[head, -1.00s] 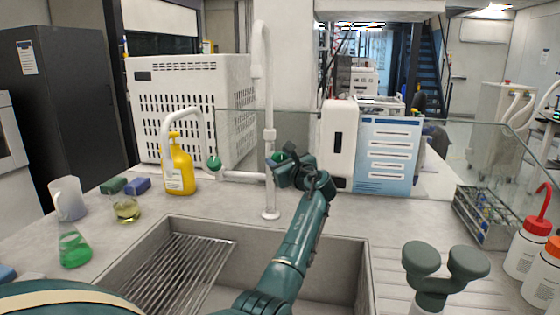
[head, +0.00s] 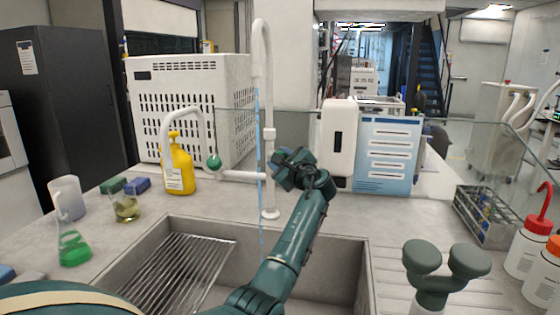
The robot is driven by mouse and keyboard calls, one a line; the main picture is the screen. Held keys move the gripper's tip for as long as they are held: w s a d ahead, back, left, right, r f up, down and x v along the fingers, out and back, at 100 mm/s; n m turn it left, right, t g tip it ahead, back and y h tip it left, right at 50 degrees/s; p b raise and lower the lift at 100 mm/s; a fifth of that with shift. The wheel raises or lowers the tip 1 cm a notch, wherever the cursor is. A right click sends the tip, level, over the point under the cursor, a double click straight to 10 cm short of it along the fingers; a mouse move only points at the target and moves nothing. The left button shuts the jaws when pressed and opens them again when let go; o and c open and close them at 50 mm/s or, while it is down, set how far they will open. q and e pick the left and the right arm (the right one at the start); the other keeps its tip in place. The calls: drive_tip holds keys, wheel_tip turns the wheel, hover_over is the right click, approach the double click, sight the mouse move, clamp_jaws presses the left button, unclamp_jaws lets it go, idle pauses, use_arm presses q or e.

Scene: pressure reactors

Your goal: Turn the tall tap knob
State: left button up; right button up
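The tall white tap (head: 269,195) stands behind the sink, and its spout bends over at the top. A thin blue stream of water (head: 259,150) falls from the spout into the sink. My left gripper (head: 288,168) is beside the tap column, just right of it, at about the height where the tall tap knob was seen. The knob is hidden behind the gripper now. The view does not show whether the fingers are open, shut or touching the knob. A green knob (head: 214,162) sits on the lower side tap (head: 165,130) to the left.
The sink (head: 330,262) with a metal rack (head: 185,270) lies below the arm. A yellow bottle (head: 180,170), flask (head: 73,248) and beakers stand left.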

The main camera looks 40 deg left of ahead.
idle(0.3)
use_arm(q)
drive_tip(key=o, duration=1)
drive_tip(key=v, duration=1.3)
drive_tip(key=shift+s, duration=0.15)
